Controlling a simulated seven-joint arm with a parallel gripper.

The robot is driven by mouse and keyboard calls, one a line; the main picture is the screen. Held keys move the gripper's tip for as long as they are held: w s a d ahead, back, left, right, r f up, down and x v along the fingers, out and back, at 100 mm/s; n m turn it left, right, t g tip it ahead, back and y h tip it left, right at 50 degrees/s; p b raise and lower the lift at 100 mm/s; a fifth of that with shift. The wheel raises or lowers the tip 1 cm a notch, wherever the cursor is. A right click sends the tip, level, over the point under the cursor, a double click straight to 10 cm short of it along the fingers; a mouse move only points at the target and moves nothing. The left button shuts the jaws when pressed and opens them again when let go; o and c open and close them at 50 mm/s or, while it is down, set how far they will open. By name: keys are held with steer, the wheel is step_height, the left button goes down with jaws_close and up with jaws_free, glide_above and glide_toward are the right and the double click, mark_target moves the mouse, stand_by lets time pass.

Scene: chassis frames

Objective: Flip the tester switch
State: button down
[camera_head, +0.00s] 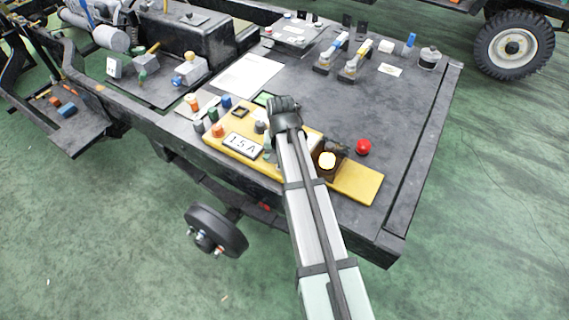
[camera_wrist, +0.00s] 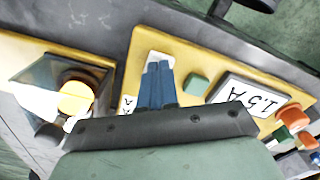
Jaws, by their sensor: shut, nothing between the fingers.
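The yellow tester (camera_head: 355,185) lies on the dark chassis deck, with a display reading 1.5 A (camera_head: 242,145) and a glowing lamp (camera_head: 327,160). In the wrist view, the tester (camera_wrist: 205,62) shows its display (camera_wrist: 250,95) to the right and the lit lamp (camera_wrist: 75,97) to the left. My gripper (camera_wrist: 160,68) is shut and empty, its blue fingers side by side over a white plate (camera_wrist: 158,56) on the tester. The fingers cover most of this plate; I cannot make out a switch lever or tell contact. In the head view my arm hides the fingers.
A small green block (camera_wrist: 196,85) stands between the fingers and the display. An orange knob (camera_wrist: 290,112) is beyond the display. A red button (camera_head: 364,147) sits on the deck right of the lamp.

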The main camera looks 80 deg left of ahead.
steer(key=shift+f, duration=0.55)
stand_by(0.4)
steer(key=shift+r, duration=3.5)
